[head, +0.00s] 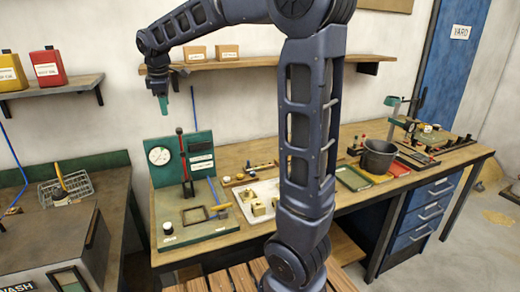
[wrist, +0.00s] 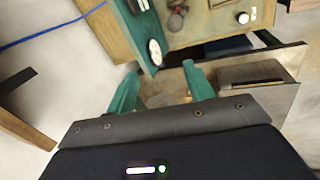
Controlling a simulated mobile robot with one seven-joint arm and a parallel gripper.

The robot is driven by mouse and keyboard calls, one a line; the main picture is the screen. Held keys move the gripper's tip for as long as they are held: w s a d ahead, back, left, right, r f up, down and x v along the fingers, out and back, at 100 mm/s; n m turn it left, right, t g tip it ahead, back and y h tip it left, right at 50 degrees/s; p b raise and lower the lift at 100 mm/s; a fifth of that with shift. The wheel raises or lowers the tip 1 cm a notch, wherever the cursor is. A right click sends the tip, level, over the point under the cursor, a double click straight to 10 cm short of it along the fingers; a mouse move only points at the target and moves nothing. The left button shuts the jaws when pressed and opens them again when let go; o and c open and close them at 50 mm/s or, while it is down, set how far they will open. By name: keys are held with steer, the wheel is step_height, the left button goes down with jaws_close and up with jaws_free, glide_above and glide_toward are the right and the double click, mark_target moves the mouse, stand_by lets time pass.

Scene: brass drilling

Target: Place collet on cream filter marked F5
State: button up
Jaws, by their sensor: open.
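My gripper (head: 162,103) has green fingers and hangs high at the left, in front of the back wall and above the bench with the gauge panel. In the wrist view its two fingers stand well apart, and the gripper (wrist: 162,78) is open with nothing between them. I cannot pick out the collet or the cream filter marked F5 for certain; the small parts on the bench are too small to read. Several small brass and cream pieces sit in a white tray (head: 247,217) on the bench, left of my arm's column.
A green panel (head: 178,138) with a round gauge stands on the bench (head: 225,155). A shelf (head: 255,64) with two boxes is behind my gripper. A dark bucket (head: 378,157) stands further right. My arm hides part of the bench.

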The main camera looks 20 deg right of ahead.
steer(key=s+d+f+m, duration=0.2)
steer(key=s+d+m, duration=0.6)
steer(key=s+d, duration=0.65)
steer(key=s+d+f+m+t, duration=0.1)
steer(key=s+d+f+m, duration=0.7)
steer(key=s+d, duration=0.2)
steer(key=shift+s, duration=1.05)
